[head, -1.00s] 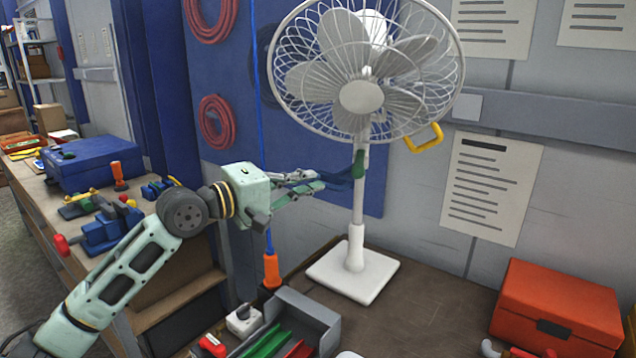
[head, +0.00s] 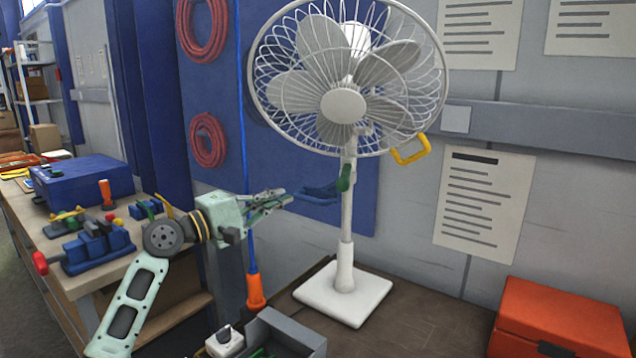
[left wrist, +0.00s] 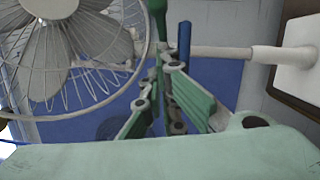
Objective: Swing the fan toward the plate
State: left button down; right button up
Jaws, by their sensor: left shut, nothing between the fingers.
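The white standing fan (head: 343,105) has a round wire cage facing forward, with a yellow handle (head: 410,150) on its lower right rim. A green knob (head: 345,178) and a blue piece (head: 321,191) sit at its pole. A small light-grey square plate (head: 456,119) is on the wall rail right of the cage. My left gripper (head: 285,197) is shut and empty, left of the pole and below the cage, apart from the handle. In the left wrist view the gripper's fingers (left wrist: 170,90) appear between the fan cage (left wrist: 75,50) and the pole (left wrist: 222,51). My right gripper is out of view.
The fan's white base (head: 343,294) stands on a brown tabletop (head: 420,335). A red-orange box (head: 560,318) is at right and a grey tray (head: 292,330) in front. A workbench with a blue toolbox (head: 85,180) is at left. A blue cord (head: 243,130) hangs behind the gripper.

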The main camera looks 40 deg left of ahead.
pick_arm(q)
jog(key=w+d+r+p, duration=0.1)
jog(key=w+d+p, duration=0.3)
jog(key=w, duration=0.4)
jog(key=shift+w+r, duration=0.15)
jog(key=shift+w, duration=0.05)
jog(key=shift+p, duration=0.3)
jog(key=shift+w+d+p, duration=0.15)
jog(key=shift+d+p, duration=0.35)
jog(key=shift+w+d+p, duration=0.15)
jog(key=shift+d+p, duration=0.3)
jog(key=shift+d, duration=0.05)
jog(key=shift+a, duration=0.1)
